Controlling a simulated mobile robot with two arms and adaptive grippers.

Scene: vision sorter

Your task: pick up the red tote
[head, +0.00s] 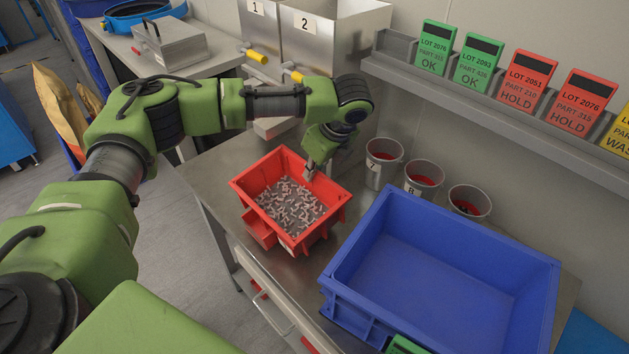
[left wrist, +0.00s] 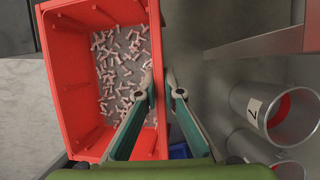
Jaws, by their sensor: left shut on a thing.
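The red tote (head: 296,240) stands on the metal table, left of the blue crate, with many small pale and pinkish parts on its grey floor. In the left wrist view the tote (left wrist: 66,90) fills the left half. My left gripper (head: 308,174) is at the tote's far right wall. In the left wrist view its fingers (left wrist: 161,82) straddle that wall, one inside and one outside, and are shut on it. Whether the tote is lifted off the table cannot be told. My right gripper is not in view.
A large empty blue crate (head: 345,268) stands close on the right. Several grey cups stand behind, one marked 7 (head: 381,172). A rail (head: 480,95) with coloured lot cards runs along the wall. Bare table (head: 212,170) shows left of the tote.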

